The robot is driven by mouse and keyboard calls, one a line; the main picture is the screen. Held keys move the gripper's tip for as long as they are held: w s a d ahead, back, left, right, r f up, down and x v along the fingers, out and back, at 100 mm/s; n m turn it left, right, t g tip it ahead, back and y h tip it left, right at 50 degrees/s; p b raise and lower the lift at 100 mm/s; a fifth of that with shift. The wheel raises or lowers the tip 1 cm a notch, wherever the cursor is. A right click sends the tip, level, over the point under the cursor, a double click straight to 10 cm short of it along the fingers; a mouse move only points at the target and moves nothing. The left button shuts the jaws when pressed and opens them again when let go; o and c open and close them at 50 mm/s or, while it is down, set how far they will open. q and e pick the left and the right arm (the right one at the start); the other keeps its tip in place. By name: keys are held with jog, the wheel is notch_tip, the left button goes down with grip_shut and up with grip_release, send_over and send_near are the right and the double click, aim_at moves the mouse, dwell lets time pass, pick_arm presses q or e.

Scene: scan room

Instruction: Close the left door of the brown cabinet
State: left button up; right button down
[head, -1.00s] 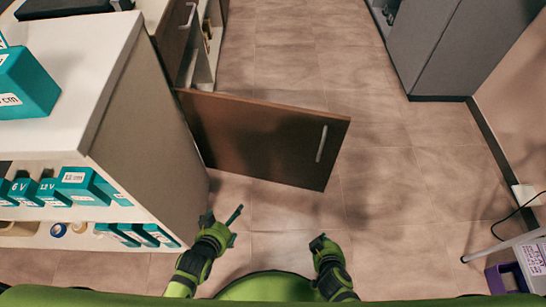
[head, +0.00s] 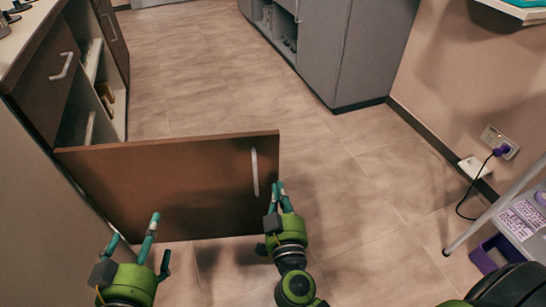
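The brown cabinet (head: 40,88) stands at the left, with its white inside showing. Its brown door (head: 165,185) is swung wide open and sticks out to the right across the floor. The door's upright silver handle (head: 255,173) is near its free edge. My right gripper (head: 278,189) is at the lower right of the handle, near the free edge; I cannot tell whether it touches the door. Its fingertips look close together, and their gap is unclear. My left gripper (head: 139,238) is open and empty, on the near side of the door, by the counter's end panel.
Grey cabinets (head: 340,50) stand at the back. A wall socket with a purple plug (head: 502,150) and cable is at the right. A cart (head: 520,222) with a purple bin is at the right edge. The floor (head: 350,190) between is clear.

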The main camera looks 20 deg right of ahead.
aim_at(273, 149)
jog(key=p+x, duration=0.1)
jog(key=x, duration=0.9)
jog(key=shift+p, duration=0.3)
pick_arm(q)
jog(key=s+a+f+g+y, duration=0.2)
jog(key=s+a+f+g, duration=0.2)
jog(key=f, duration=0.5)
jog(key=shift+s+f+n+g, duration=0.25)
jog(key=shift+s+n+g, duration=0.15)
jog(key=shift+s+g, duration=0.75)
pick_arm(e)
jog(key=shift+w+d, duration=0.15)
jog(key=shift+w, duration=0.4)
pick_arm(q)
jog(key=shift+w, duration=0.2)
